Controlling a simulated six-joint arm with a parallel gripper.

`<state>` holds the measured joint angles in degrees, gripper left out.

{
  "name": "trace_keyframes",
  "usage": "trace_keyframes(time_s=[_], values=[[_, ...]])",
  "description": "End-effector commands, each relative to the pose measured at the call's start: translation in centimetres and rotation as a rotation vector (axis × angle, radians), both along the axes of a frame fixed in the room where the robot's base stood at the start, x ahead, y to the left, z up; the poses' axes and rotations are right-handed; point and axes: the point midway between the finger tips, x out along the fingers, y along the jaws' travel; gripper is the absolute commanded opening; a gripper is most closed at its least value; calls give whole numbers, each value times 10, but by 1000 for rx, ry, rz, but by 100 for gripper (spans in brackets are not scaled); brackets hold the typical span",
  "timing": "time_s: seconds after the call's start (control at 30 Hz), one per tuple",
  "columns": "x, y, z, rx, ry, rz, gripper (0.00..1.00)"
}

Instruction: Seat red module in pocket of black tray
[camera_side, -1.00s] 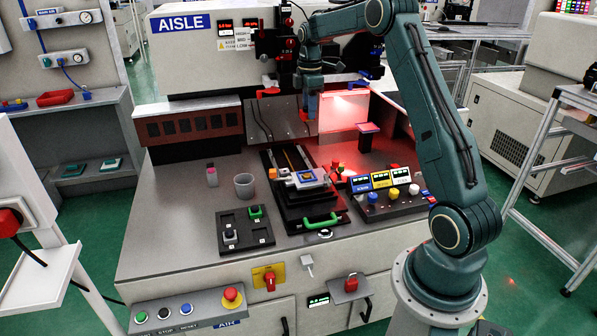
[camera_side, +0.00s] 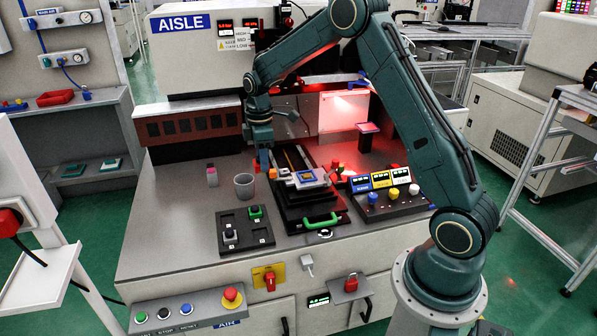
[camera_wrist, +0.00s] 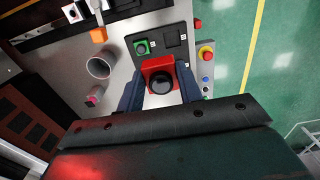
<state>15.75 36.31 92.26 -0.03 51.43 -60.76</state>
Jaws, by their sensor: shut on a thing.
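The red module (camera_wrist: 151,67), with a round black top, is between the blue fingers of my gripper (camera_wrist: 158,88) in the wrist view. My gripper (camera_side: 263,161) is shut on it, above the bench behind the grey cup in the side view. The module is barely visible there. The black tray (camera_side: 240,246) lies flat at the bench front, apart from my gripper. It holds a green module (camera_side: 255,212) at back right and a grey module (camera_side: 230,235) at front left; its other pockets look empty. In the wrist view, the held module covers part of the tray (camera_wrist: 183,61).
A button box with coloured knobs (camera_side: 385,202) stands farther right.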

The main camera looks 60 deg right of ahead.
Motion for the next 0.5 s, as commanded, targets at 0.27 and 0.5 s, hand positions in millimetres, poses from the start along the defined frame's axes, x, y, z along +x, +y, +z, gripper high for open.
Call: trace_keyframes(time_s=[0.27, 0.5], values=[[-3, 37, -14, -1, -1, 0, 13], [-4, 38, -17, 0, 0, -1, 13]])
